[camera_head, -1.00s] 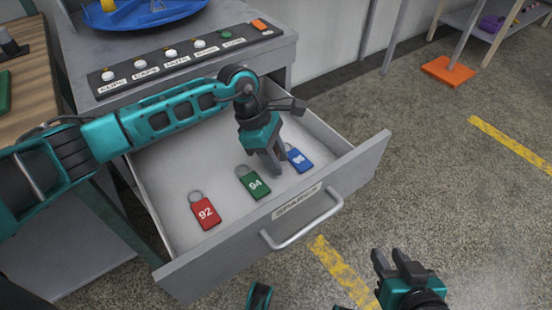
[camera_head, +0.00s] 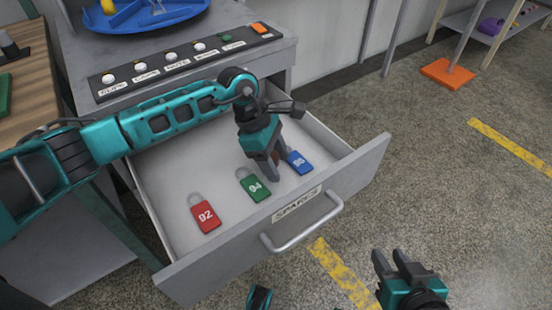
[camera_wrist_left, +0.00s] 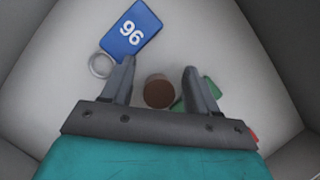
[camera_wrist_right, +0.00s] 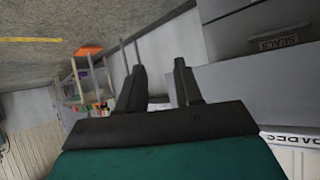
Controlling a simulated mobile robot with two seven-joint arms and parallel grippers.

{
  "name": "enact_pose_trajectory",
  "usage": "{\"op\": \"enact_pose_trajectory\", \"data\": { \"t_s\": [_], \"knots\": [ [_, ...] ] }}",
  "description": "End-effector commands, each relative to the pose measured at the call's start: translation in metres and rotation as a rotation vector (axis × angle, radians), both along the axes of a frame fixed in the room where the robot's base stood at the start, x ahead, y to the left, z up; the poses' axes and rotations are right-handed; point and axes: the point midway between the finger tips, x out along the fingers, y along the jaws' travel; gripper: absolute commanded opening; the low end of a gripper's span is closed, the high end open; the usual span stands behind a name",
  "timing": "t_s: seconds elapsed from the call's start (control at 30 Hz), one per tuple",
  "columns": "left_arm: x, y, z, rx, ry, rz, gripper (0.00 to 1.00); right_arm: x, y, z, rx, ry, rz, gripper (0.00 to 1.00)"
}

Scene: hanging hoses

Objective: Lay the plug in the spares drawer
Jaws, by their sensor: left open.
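The plug, a brown round piece (camera_wrist_left: 158,91), shows between the fingers of my left gripper (camera_wrist_left: 160,78) in the left wrist view, with gaps on both sides. A bit of it shows between the fingers in the head view (camera_head: 275,158). My left gripper (camera_head: 276,168) is open, pointing down inside the pulled-out spares drawer (camera_head: 160,178). I cannot tell whether the plug rests on the drawer floor. My right gripper (camera_head: 393,262) is open and empty above the floor, to the right of the drawer; its spread fingers show in the right wrist view (camera_wrist_right: 158,82).
In the drawer lie a red tag 92 (camera_head: 205,216), a green tag 94 (camera_head: 254,188) and a blue tag 96 (camera_head: 299,162), the last two close to my left gripper. The drawer handle (camera_head: 303,226) sticks out in front. A labelled button strip (camera_head: 185,62) is on the cabinet top.

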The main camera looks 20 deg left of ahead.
Motion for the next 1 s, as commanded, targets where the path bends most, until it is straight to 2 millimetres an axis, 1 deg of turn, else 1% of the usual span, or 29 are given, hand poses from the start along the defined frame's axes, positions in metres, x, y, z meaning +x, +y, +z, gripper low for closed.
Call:
{"op": "enact_pose_trajectory", "data": {
  "t_s": [0.03, 0.17, 0.23, 0.4, 0.5, 0.6, 0.7, 1.0],
  "knots": [
    [0.001, 0.003, 0.01, 0.001, -0.004, 0.001, 0.59, 0.001, -0.001, 0.004, 0.0, -0.004, -0.002, 0.35],
    [0.002, 0.013, 0.035, 0.001, -0.005, 0.002, 0.59, 0.001, -0.003, 0.01, -0.003, -0.01, -0.007, 0.35],
    [0.002, 0.019, 0.05, 0.001, -0.006, 0.002, 0.59, 0.001, -0.004, 0.012, -0.005, -0.009, -0.009, 0.35],
    [0.002, 0.032, 0.083, 0.0, -0.005, 0.002, 0.59, 0.0, -0.008, 0.012, -0.013, -0.006, -0.012, 0.35],
    [0.002, 0.038, 0.097, 0.0, -0.004, 0.001, 0.59, -0.003, -0.009, 0.01, -0.016, 0.001, -0.014, 0.35],
    [0.002, 0.042, 0.106, 0.0, -0.003, 0.001, 0.59, -0.004, -0.009, 0.011, -0.019, 0.003, -0.013, 0.35],
    [0.002, 0.044, 0.11, 0.0, -0.002, 0.001, 0.59, -0.004, -0.01, 0.011, -0.021, 0.001, -0.013, 0.35],
    [0.002, 0.044, 0.111, 0.0, -0.002, 0.001, 0.59, -0.005, -0.01, 0.01, -0.022, 0.002, -0.012, 0.35]
  ]
}}
